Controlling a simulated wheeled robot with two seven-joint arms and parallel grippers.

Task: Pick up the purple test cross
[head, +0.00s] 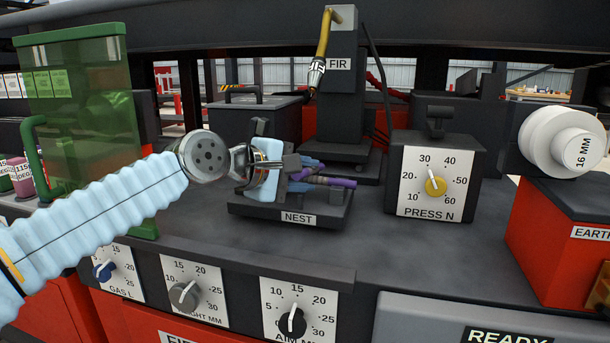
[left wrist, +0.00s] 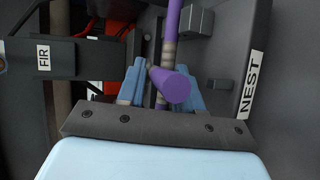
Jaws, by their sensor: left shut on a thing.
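The purple test cross (head: 338,182) sits at the dark tray labelled NEST (head: 260,211) in the middle of the bench. In the left wrist view its purple bars (left wrist: 174,88) cross, one running away up the picture and one end pointing at the camera. My left gripper (head: 305,172) reaches in from the left, low over the tray. Its blue fingers (left wrist: 162,84) are on both sides of the cross and shut on it. The fingers and palm hide part of the cross. I cannot tell whether it is clear of the tray. My right gripper is not in view.
The dark FIR post (head: 340,100) with a yellow hose (head: 324,35) stands behind the tray. The PRESS N box (head: 435,185) is to its right. A green clear screen (head: 80,100) stands at left near my arm. Bare bench lies in front of PRESS N.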

